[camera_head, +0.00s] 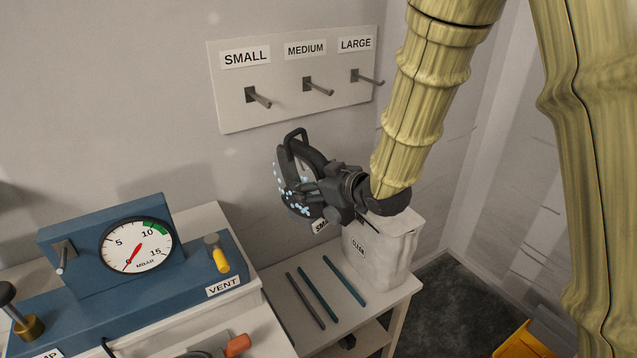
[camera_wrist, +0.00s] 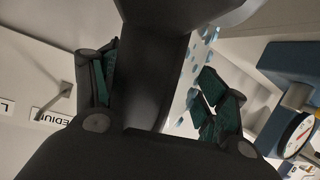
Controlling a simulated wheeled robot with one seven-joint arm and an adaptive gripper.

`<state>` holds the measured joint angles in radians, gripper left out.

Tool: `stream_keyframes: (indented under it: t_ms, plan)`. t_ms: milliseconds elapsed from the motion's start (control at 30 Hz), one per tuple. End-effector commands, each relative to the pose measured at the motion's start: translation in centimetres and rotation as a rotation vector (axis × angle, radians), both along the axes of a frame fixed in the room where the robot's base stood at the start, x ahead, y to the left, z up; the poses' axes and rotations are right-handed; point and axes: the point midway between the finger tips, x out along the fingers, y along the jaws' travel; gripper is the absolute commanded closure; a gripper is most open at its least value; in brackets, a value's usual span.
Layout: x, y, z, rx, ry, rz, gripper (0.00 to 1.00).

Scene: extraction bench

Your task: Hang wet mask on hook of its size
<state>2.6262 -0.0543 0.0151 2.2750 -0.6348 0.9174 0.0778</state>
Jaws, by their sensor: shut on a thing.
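A dark mask (camera_head: 298,160) with pale blue droplets hangs in my gripper (camera_head: 326,187), in front of the wall below the hook board. A tag partly reading "SMA" shows at its lower edge. In the wrist view, a dark part of the mask (camera_wrist: 155,65) lies between the teal-padded fingers of my gripper (camera_wrist: 155,95), which is shut on it. The board (camera_head: 236,112) carries the small hook (camera_head: 261,99), medium hook (camera_head: 320,89) and large hook (camera_head: 370,80), all bare. The medium hook also shows in the wrist view (camera_wrist: 66,92).
A whitish bin (camera_head: 378,255) stands on a small table (camera_head: 380,302) under my gripper, beside several thin dark strips (camera_head: 318,292). A blue gauge unit (camera_head: 75,250) with a vent valve is at left. The space before the board is clear.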

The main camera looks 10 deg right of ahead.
Motion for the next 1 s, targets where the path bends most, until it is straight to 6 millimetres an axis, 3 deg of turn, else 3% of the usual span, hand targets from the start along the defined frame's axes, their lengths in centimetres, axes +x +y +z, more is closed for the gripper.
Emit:
stream_keyframes:
  t_ms: [33,100,400,1000]
  plan:
    - [0.2,0.3,1.7,-0.002,-0.004,0.005,0.81]
    - [0.5,0.6,2.7,-0.006,-0.007,0.013,0.81]
    - [1.2,1.7,5.9,-0.02,-0.017,0.037,0.81]
    - [2.5,2.5,6.4,-0.025,-0.021,0.046,0.81]
